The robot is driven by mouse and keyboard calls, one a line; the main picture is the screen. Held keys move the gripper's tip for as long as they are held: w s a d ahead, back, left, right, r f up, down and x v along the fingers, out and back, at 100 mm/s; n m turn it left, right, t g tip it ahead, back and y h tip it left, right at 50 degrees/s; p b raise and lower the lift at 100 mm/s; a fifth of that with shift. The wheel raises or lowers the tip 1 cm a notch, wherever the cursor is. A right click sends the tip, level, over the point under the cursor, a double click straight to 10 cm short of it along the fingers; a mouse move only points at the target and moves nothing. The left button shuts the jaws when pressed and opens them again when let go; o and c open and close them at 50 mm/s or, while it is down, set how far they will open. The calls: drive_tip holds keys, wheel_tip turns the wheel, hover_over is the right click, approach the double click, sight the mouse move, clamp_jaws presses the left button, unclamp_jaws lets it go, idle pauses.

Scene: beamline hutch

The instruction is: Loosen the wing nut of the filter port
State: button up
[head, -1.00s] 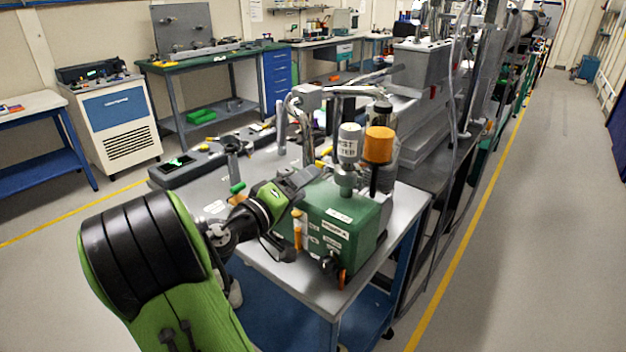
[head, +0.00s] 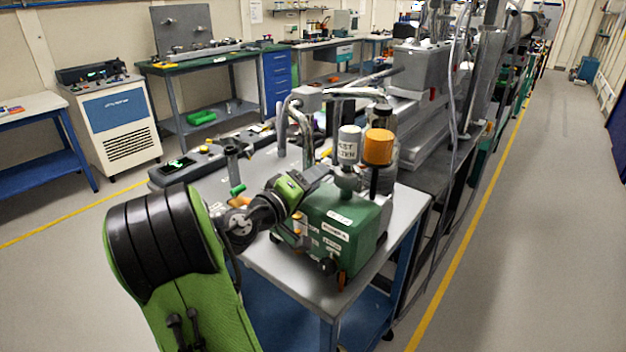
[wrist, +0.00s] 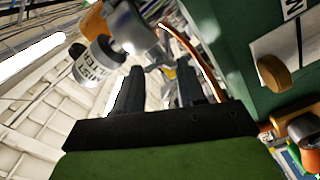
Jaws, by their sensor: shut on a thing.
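The green pump box (head: 345,240) stands on the grey cart, with the grey mist filter can (head: 349,142) upright on its port. My gripper (head: 326,172) is at the base of that can, on its left side, above the box top. In the wrist view, my two dark fingers (wrist: 160,82) reach up beside the metal port neck (wrist: 127,28) and the labelled filter can (wrist: 92,65). My gripper is shut on a small part at the port, taken to be the wing nut, which is mostly hidden by the fingers.
An orange-capped canister (head: 378,148) stands just right of the filter can. Bent metal pipes (head: 305,125) rise behind my gripper. A green-handled valve (head: 237,188) is on the cart (head: 285,275) to the left. The floor at right is clear.

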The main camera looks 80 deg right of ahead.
drive_tip(key=n+p, duration=0.2)
drive_tip(key=shift+r+n, duration=0.25)
drive_tip(key=shift+n, duration=0.05)
drive_tip(key=shift+f+n+p, duration=0.2)
drive_tip(key=shift+n+p, duration=0.6)
drive_tip(key=shift+n, duration=0.2)
drive_tip(key=o, duration=1.1)
drive_tip(key=v, duration=1.5)
drive_tip(key=shift+w+a, duration=0.2)
drive_tip(key=shift+a, duration=0.15)
drive_tip(key=shift+f, duration=0.1)
